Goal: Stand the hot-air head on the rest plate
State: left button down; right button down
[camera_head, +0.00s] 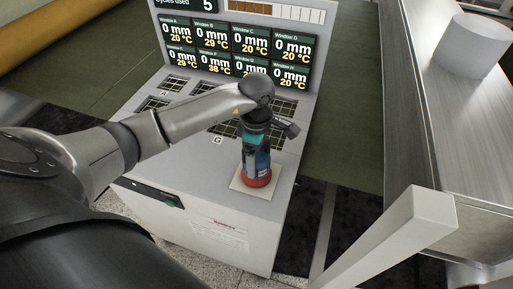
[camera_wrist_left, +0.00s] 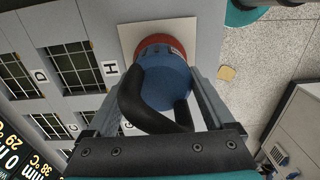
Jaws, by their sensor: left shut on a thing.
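The hot-air head (camera_head: 257,166) has a blue body and a red-orange base ring. In the head view it stands upright at the pale square rest plate (camera_head: 240,185) near the front right corner of the machine top. My left gripper (camera_head: 255,150) is shut on it from above. In the left wrist view the blue body (camera_wrist_left: 168,82) and a black curved handle (camera_wrist_left: 140,95) sit between the two fingers, with the red ring over the rest plate (camera_wrist_left: 128,42). Whether the ring touches the plate cannot be told for sure. My right gripper is not in view.
The machine top (camera_head: 290,165) has several dark grid windows, lettered, behind the head. A display panel (camera_head: 245,45) with temperatures stands at the back. A metal bench (camera_head: 470,110) with a white cylinder (camera_head: 472,45) is at the right. The machine's front edge is close to the plate.

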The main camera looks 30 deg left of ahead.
pick_arm(q)
jog(key=shift+w, duration=0.1)
grip_release()
jog(key=shift+f, duration=0.15)
notch_tip(320, 180, up, 12)
jog(key=shift+r, duration=0.15)
dwell(0.4)
